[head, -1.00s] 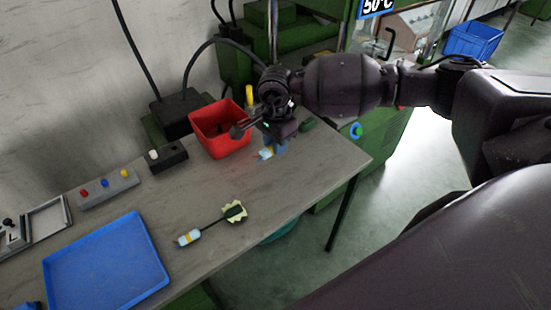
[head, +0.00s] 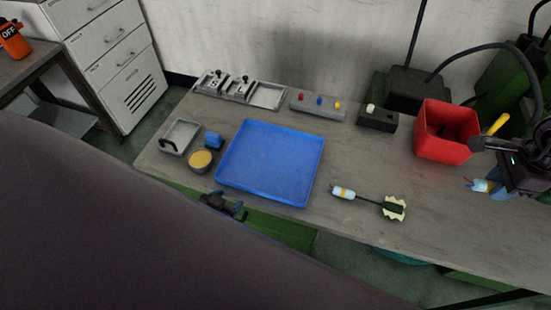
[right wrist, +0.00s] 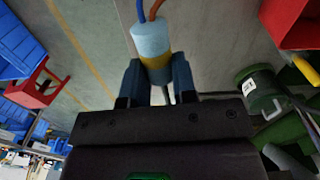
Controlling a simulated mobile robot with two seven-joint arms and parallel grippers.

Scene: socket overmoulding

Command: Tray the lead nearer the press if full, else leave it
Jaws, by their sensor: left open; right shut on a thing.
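One lead lies on the table, its light-blue connector with a yellow band (head: 343,192) joined by a dark cable to a dark green end with a ragged, pale yellow edge (head: 394,208). My right gripper (head: 495,178) is shut on another lead's light-blue connector with a yellow band (right wrist: 152,45), by the red bin. Blue and brown wires leave that connector in the right wrist view. A dark green cylinder with a white label (right wrist: 260,88) lies nearby; I cannot tell whether it joins the held lead. My left gripper (head: 224,206) is open and empty at the blue tray's (head: 262,194) front edge.
The red bin (head: 432,148) stands at the back right, a yellow handle (head: 497,124) beside it. A button box (head: 318,105), grey fixtures (head: 240,88), a small grey tray (head: 180,137) and a yellow-filled cup (head: 201,160) stand left and behind. The blue tray is empty.

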